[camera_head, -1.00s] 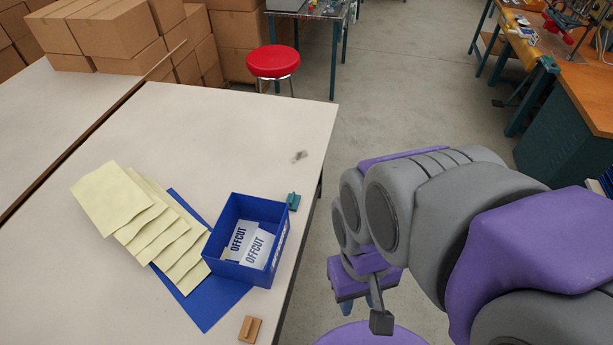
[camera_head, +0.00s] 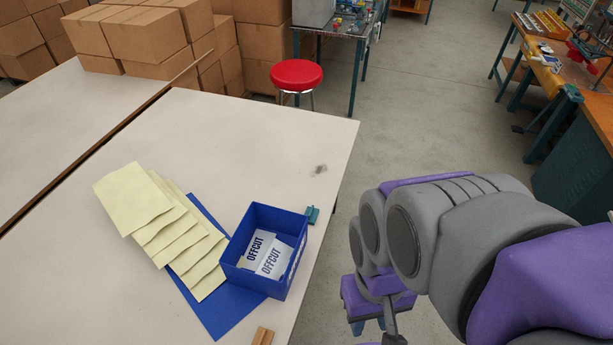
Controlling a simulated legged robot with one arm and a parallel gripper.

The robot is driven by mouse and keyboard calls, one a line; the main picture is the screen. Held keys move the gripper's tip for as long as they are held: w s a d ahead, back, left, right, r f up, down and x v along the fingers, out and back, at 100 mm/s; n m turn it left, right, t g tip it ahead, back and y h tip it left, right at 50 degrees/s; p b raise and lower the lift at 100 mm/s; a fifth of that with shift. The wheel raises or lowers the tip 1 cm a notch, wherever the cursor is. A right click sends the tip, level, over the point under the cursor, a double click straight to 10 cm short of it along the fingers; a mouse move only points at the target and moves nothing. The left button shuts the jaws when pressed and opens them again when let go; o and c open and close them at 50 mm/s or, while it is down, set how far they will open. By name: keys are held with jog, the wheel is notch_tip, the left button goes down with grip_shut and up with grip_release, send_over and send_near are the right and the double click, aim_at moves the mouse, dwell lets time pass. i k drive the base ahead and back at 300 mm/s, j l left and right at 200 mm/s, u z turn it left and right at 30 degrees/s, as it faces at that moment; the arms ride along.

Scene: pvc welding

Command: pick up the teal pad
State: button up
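The teal pad (camera_head: 312,215) is a small block on the pale table near its right edge. It sits just right of the blue box's back corner. My gripper (camera_head: 374,326) is low in the picture, right of the table edge and nearer to me than the pad, clear of it. The gripper is partly cut off by the lower frame edge and seen from above. Its fingertips are too hidden to tell whether it is open or shut. Nothing is seen held in it.
The blue box (camera_head: 242,270) holds cards marked OFFCUT and stands beside the pad. Pale yellow sheets (camera_head: 139,199) lie fanned over a blue sheet (camera_head: 213,314). A wooden block (camera_head: 262,337) is at the front. A red stool (camera_head: 297,75) stands beyond. The table's back right is clear.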

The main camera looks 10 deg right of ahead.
aim_at(312, 213)
jog(key=i+l, duration=0.15)
jog(key=l, duration=0.25)
jog(key=i+l, duration=0.2)
jog(key=l, duration=0.2)
jog(key=i+l, duration=0.15)
jog(key=l, duration=0.25)
jog(key=i+l+u, duration=0.1)
jog(key=l+u, duration=0.2)
jog(key=u, duration=0.2)
jog(key=l+u, duration=0.45)
jog(key=i+l+u, duration=0.1)
jog(key=l+u, duration=0.15)
jog(key=u, duration=0.25)
